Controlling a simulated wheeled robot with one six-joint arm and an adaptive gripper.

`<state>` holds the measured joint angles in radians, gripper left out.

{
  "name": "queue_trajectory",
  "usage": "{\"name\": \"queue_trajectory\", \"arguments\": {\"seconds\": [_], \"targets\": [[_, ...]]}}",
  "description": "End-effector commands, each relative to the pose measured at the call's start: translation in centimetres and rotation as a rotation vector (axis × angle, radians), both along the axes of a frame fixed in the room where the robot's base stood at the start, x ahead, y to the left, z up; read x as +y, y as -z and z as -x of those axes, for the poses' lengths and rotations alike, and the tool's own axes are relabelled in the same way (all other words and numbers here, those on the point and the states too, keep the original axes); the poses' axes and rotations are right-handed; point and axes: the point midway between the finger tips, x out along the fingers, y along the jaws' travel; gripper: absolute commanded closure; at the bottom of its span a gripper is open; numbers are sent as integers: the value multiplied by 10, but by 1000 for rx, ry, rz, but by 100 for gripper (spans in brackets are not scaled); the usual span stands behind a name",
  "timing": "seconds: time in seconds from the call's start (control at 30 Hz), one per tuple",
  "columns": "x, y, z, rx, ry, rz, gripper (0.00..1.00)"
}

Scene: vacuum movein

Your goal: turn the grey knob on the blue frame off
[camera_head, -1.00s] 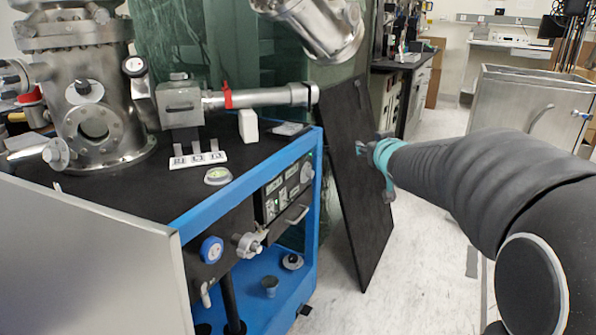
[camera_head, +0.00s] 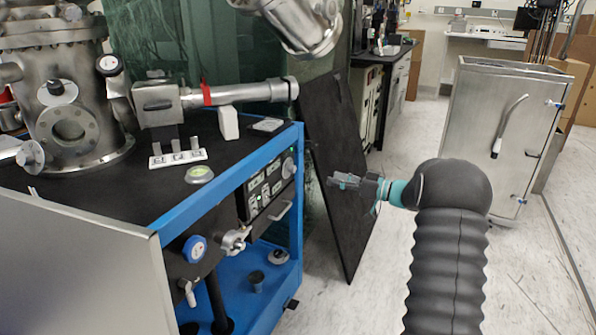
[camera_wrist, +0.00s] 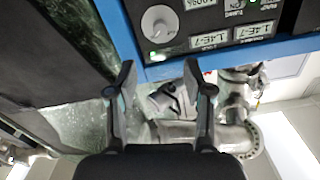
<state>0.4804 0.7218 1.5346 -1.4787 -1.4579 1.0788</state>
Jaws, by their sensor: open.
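The grey knob (camera_head: 289,167) is a round knob at the right end of the dark control panel (camera_head: 268,195) on the blue frame (camera_head: 222,190). In the wrist view the grey knob (camera_wrist: 160,23) appears large near the top centre, with a pale pointer mark and a small green light below it. My gripper (camera_head: 334,181) is right of the knob in the head view, apart from it and pointing left. In the wrist view my gripper (camera_wrist: 158,75) shows two spread fingers with nothing between them. The knob lies beyond the fingertips.
A black board (camera_head: 335,160) leans behind my gripper. A blue round knob (camera_head: 194,249) and a grey lobed handle (camera_head: 232,242) sit lower on the frame. Steel vacuum parts (camera_head: 70,110) stand on top. A steel cabinet (camera_head: 500,130) is at right, with clear floor before it.

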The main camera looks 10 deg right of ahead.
Motion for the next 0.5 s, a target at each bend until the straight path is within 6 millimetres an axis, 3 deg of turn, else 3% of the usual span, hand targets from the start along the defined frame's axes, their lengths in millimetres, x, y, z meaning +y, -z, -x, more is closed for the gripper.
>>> {"name": "queue_trajectory", "arguments": {"seconds": [0.5], "targets": [[72, -1, -51, -2, -1, 0, 49]]}}
